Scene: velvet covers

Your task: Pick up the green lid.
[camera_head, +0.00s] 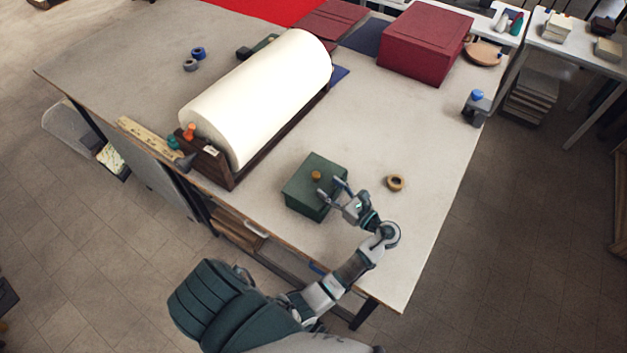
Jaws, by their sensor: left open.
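The green lid (308,167) is the top of a small green box on the table, with an orange-brown knob (316,175) near its middle. My left gripper (330,189) is open at the right edge of the lid, with its fingers pointing toward the knob. Nothing shows between the fingers. I cannot tell whether the fingertips touch the lid or hover just above it. The gripper hides part of the box's right side. My right gripper is not in view.
The pale table (425,150) carries a large cream roll (260,95) on a dark wooden stand, left of the box. A ring of tape (395,183) lies right of my gripper. A big red box (425,42) stands at the back. The table's right part is mostly clear.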

